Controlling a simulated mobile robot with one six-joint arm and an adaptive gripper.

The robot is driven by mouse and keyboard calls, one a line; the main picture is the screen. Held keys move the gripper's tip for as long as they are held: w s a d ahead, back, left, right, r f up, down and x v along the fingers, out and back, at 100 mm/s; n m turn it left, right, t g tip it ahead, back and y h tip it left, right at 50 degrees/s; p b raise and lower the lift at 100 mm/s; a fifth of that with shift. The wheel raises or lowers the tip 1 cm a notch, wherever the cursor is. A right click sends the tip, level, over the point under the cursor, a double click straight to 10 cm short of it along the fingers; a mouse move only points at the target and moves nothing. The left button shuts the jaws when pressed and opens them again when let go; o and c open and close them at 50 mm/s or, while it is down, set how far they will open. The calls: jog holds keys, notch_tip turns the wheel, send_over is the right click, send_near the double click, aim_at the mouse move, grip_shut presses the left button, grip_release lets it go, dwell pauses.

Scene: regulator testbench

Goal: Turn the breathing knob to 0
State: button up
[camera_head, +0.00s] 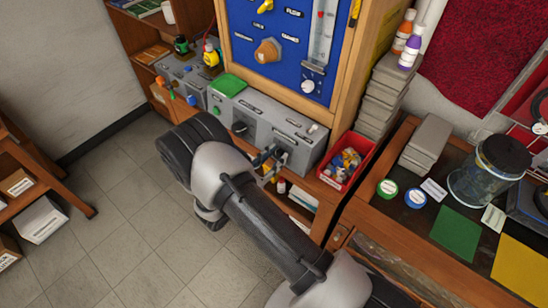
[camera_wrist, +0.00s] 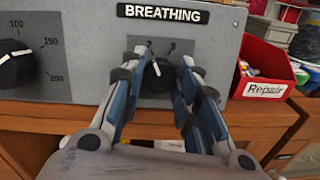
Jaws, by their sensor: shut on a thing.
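The breathing knob (camera_wrist: 157,76) is black and round with a white pointer mark, on the grey panel under the "BREATHING" label (camera_wrist: 162,13). The mark points roughly up, towards the small numbers above the knob; its exact setting is hard to read. My gripper (camera_wrist: 160,72) has one finger on each side of the knob and is shut on it. The fingers hide the panel and any scale marks left and right of the knob. In the head view my gripper (camera_head: 270,158) is at the front of the grey box (camera_head: 262,122), with the knob mostly hidden.
Another black knob (camera_wrist: 16,70), with numbers 100, 150 and 200, is left of my gripper. A red "Repair" bin (camera_wrist: 262,85) stands close on the right. A wooden shelf edge (camera_wrist: 55,115) runs below the panel. Open tiled floor (camera_head: 120,215) lies left of my arm.

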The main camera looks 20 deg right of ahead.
jog(key=n+t+y+p, duration=0.1)
jog(key=n, duration=0.4)
jog(key=shift+s+d+n, duration=0.1)
jog(key=shift+n, duration=0.2)
jog(key=n+t+y+p, duration=0.1)
jog(key=n+p, duration=0.1)
jog(key=n, duration=0.4)
jog(key=shift+r, duration=0.15)
jog(key=n+p, duration=0.1)
jog(key=n, duration=0.2)
jog(key=n+y+p, duration=0.1)
jog(key=n, duration=0.2)
jog(key=shift+y, duration=0.3)
jog(key=n+p, duration=0.2)
jog(key=n, duration=0.2)
jog(key=shift+y, duration=0.4)
jog(key=shift+n, duration=0.4)
jog(key=o, duration=1.1)
jog(key=shift+c, duration=0.2)
